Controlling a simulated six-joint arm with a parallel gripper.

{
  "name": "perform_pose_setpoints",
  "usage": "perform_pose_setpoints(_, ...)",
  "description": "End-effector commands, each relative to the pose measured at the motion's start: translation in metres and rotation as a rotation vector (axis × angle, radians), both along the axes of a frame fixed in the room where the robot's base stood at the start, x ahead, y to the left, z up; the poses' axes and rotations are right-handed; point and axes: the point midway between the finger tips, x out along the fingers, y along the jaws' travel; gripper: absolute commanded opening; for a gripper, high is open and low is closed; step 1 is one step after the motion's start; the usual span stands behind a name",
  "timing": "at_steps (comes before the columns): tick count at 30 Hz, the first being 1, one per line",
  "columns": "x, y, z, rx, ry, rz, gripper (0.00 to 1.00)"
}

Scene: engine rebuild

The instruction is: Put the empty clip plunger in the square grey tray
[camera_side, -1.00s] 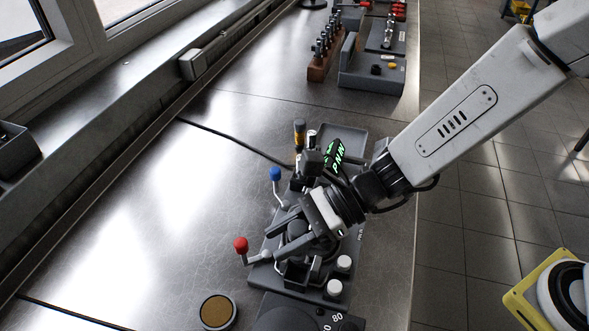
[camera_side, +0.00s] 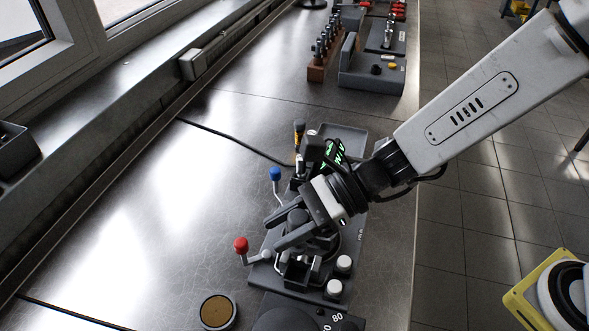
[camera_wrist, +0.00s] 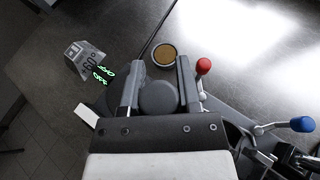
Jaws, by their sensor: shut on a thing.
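My gripper (camera_side: 282,231) is over the front of a dark fixture with a red-knobbed and a blue-knobbed lever. Its fingers are on either side of a dark grey round-headed piece, apparently the clip plunger (camera_wrist: 158,98), seen from above in the wrist view. The fingers also show there (camera_wrist: 158,92). The piece's lower part is hidden, so I cannot tell whether it is clear of the fixture. A shallow grey tray (camera_side: 357,141) lies behind the fixture, partly hidden by my wrist, and looks empty where visible.
The red knob (camera_side: 240,244) and blue knob (camera_side: 275,174) stand up left of my gripper. A round tin with a brown top (camera_side: 217,311) sits front left. A wooden rack (camera_side: 322,66) and a larger grey tray (camera_side: 371,84) stand far back.

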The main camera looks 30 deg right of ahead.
Motion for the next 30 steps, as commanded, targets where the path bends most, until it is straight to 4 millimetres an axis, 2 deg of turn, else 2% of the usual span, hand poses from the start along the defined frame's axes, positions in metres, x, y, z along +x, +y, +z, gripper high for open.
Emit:
perform_pose_setpoints(5,0.01,-0.008,0.0,0.0,0.0,-0.029,0.0)
perform_pose_setpoints(11,0.037,-0.033,0.001,0.0,0.0,-0.11,0.0)
perform_pose_setpoints(20,0.092,-0.101,0.002,0.0,-0.001,-0.307,0.0)
perform_pose_setpoints(30,0.139,-0.195,0.004,0.0,0.0,-0.541,0.0)
